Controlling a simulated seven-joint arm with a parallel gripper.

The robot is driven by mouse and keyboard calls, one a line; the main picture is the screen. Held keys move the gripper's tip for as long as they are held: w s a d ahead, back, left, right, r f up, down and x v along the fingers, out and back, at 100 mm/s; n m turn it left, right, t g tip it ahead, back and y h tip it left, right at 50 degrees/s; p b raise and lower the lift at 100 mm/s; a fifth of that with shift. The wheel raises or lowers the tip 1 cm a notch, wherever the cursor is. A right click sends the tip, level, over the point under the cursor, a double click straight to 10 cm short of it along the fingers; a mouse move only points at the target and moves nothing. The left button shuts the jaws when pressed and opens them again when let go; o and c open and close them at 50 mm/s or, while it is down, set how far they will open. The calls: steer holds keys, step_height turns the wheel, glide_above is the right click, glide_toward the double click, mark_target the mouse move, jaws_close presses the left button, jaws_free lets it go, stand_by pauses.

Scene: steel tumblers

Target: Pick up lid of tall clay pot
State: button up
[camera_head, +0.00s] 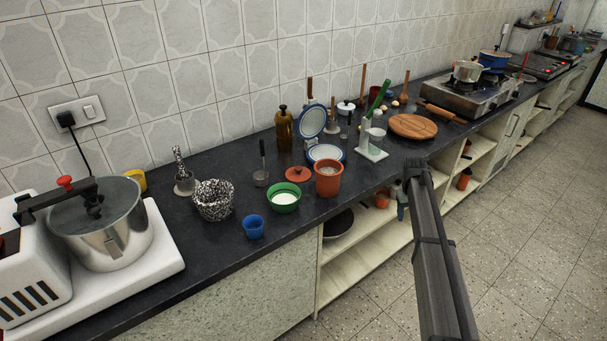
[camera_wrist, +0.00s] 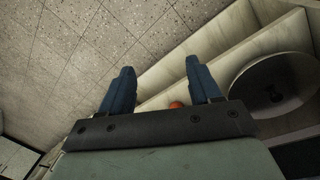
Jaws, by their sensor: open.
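The tall clay pot (camera_head: 329,181) is an orange-brown, open-topped pot standing on the dark counter. A reddish-orange lid (camera_head: 298,174) with a small knob lies on the counter just left of the pot, apart from my gripper. The wrist view does not clearly show this pot or lid. My gripper (camera_wrist: 160,66) has two blue fingers spread apart with nothing between their tips. In the head view it is partly hidden behind my dark arm, in front of the open shelves, below and right of the pot.
A green bowl (camera_head: 283,201), a blue cup (camera_head: 253,228) and a speckled pot (camera_head: 213,201) stand left of the pot. A white-and-green stand (camera_head: 371,151) and a round wooden board (camera_head: 413,127) are to its right. A dark pan (camera_wrist: 275,87) sits on the shelf below.

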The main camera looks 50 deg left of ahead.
steer(key=shift+n+t+y, duration=0.4)
steer(key=shift+n, duration=0.4)
steer(key=a+r, duration=0.4)
steer(key=s+a+r, duration=0.1)
steer(key=a+r, duration=0.3)
steer(key=a, duration=0.1)
steer(key=s+a+r, duration=0.1)
steer(key=a+r, duration=0.3)
steer(key=a, duration=0.1)
steer(key=shift+a, duration=0.15)
steer(key=s+a+r+n+g, duration=0.1)
steer(key=s+a+r, duration=0.2)
steer(key=s+a, duration=0.3)
steer(key=s+a+r, duration=0.4)
steer(key=s+a, duration=0.1)
steer(key=a, duration=0.2)
step_height(320, 180, up, 5)
steer(key=n+g, duration=0.1)
glide_above(298, 167)
step_height(298, 167, down, 14)
steer(key=shift+s+d+r, duration=0.1)
steer(key=shift+r, duration=0.15)
steer(key=c, duration=1.1)
steer(key=shift+r, duration=0.15)
steer(key=shift+c, duration=0.2)
